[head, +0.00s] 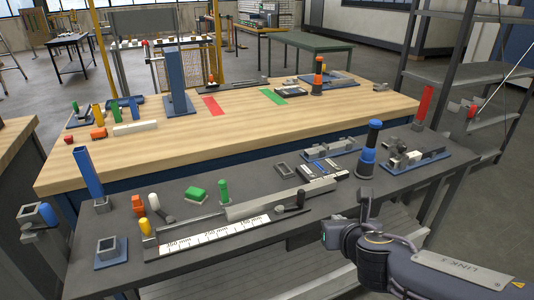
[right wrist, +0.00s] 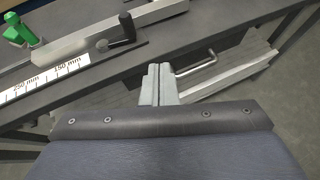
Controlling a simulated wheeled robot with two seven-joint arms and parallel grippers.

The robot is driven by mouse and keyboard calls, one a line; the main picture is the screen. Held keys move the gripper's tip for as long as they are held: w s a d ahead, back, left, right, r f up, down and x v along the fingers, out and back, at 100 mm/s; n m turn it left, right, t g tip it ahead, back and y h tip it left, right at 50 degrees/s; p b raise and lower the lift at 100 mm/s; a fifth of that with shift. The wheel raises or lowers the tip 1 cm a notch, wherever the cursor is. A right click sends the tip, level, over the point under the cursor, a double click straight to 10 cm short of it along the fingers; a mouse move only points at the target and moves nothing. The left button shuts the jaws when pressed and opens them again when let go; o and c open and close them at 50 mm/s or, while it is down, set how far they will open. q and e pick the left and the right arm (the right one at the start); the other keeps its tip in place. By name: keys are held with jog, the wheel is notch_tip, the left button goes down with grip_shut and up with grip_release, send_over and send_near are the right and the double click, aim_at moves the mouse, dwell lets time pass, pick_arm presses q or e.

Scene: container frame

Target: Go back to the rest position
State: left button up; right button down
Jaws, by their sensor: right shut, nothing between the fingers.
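My right gripper (head: 367,200) is in front of the near edge of the dark grey bench (head: 330,212), at the lower right of the head view. In the right wrist view its two grey fingers (right wrist: 159,80) are together with nothing between them. They show against the bench edge and a metal rail with a bent handle below it. My right arm reaches in from the lower right corner of the head view. My left gripper does not show in either view.
A grey shelf rack (head: 480,110) stands right. Floor shows at the lower right.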

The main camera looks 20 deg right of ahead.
jog(key=s+m+g+p, duration=0.35)
jog(key=s+m, duration=0.55)
jog(key=m, duration=1)
jog(key=s+a+r+m+g+y+p, duration=0.2)
jog(key=s+a+m+y, duration=0.4)
jog(key=a+m, duration=0.5)
jog(key=m+y, duration=0.1)
jog(key=m, duration=0.3)
jog(key=shift+s+r, duration=0.15)
jog(key=shift+s, duration=0.2)
